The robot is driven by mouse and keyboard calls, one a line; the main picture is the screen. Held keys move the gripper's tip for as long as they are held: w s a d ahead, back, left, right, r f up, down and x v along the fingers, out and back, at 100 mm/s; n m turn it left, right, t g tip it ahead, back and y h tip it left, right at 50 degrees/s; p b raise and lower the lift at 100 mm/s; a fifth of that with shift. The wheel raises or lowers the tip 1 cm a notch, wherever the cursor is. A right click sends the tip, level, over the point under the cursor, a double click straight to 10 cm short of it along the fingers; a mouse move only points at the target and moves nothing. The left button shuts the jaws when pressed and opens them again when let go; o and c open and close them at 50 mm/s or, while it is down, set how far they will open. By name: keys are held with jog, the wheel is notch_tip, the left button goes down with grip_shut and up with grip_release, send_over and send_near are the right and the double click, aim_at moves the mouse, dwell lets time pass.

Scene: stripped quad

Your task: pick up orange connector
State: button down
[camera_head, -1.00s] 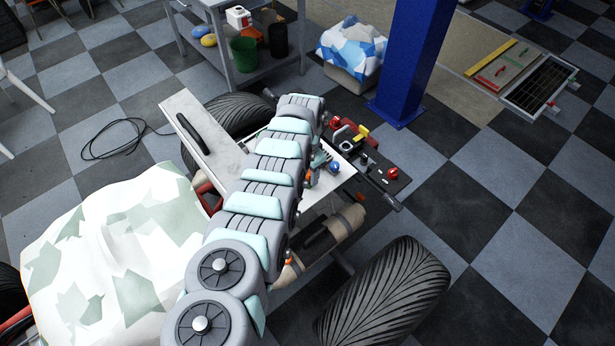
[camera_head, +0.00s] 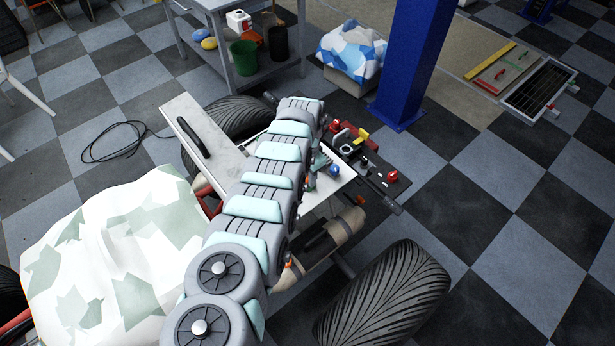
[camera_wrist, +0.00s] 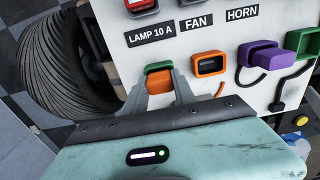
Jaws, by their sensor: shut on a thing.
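In the wrist view, my gripper (camera_wrist: 160,88) is shut with its two grey fingers on either side of the orange connector (camera_wrist: 159,84). A green socket or rim (camera_wrist: 158,67) shows right behind the connector, below the LAMP 10 A label; I cannot tell if the two touch. The white panel (camera_wrist: 228,95) lies behind the fingers. An orange socket (camera_wrist: 208,64) sits beside it under the FAN label. In the head view my arm hides most of the gripper and the connector.
A purple connector (camera_wrist: 270,56) with a dark cable stands out on the right under HORN. A tyre (camera_wrist: 62,65) is at left. In the head view, the stripped quad's large tyre (camera_head: 385,300) is in front, and a blue post (camera_head: 412,70) rises behind.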

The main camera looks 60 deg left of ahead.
notch_tip(320, 180, up, 20)
jog(key=p, duration=0.5)
dwell(0.3)
